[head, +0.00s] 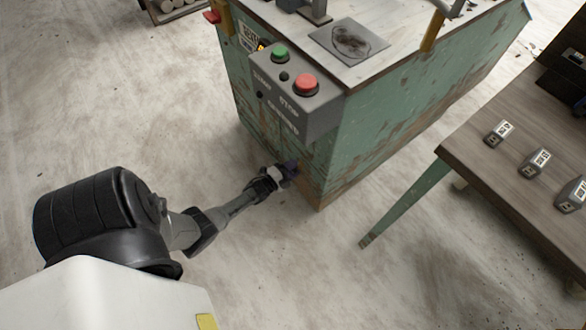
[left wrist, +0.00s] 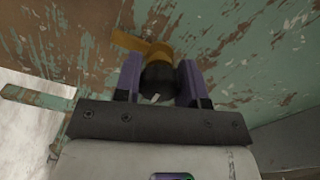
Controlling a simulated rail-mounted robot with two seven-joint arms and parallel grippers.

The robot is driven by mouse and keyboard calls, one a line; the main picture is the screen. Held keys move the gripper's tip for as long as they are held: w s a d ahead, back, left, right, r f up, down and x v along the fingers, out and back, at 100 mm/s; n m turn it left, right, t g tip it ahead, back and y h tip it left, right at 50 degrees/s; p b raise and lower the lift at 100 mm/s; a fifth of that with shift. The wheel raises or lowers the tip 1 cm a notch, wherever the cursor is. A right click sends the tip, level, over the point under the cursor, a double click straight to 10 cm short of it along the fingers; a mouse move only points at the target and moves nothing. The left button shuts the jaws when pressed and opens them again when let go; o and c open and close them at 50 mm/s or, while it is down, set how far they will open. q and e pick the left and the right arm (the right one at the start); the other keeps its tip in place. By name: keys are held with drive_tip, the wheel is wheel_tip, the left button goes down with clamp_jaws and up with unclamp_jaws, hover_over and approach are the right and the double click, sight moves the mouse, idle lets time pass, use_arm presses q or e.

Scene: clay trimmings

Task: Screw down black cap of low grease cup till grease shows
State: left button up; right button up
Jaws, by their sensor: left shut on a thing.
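The black cap (left wrist: 158,80) of the low grease cup sits between the two purple fingers of my left gripper (left wrist: 160,84), which is shut on it. A brass-coloured fitting (left wrist: 146,45) shows just behind the cap, against the worn green machine side. In the head view my left gripper (head: 288,170) reaches low at the near corner of the green machine (head: 390,120); the cap is too small and covered to make out there. No grease can be made out on the cup. My right gripper is not in view.
A control box (head: 310,110) with a green button (head: 279,54) and a red button (head: 306,84) juts out above my left gripper. A wooden table (head: 480,165) with several small labelled blocks stands at the right. The floor around the arm is clear.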

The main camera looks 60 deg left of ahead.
use_arm(q)
drive_tip(key=shift+m, duration=1)
drive_tip(key=o, duration=0.9)
drive_tip(key=shift+s+d+p, duration=0.35)
drive_tip(key=shift+s+p, duration=0.4)
drive_tip(key=shift+s, duration=1.55)
drive_tip(key=shift+s+d+p, duration=0.35)
drive_tip(key=shift+s+p, duration=0.35)
drive_tip(key=shift+s, duration=1.65)
drive_tip(key=shift+s+d+p, duration=0.35)
drive_tip(key=shift+s+p, duration=0.4)
drive_tip(key=shift+s, duration=1.55)
drive_tip(key=shift+w, duration=0.1)
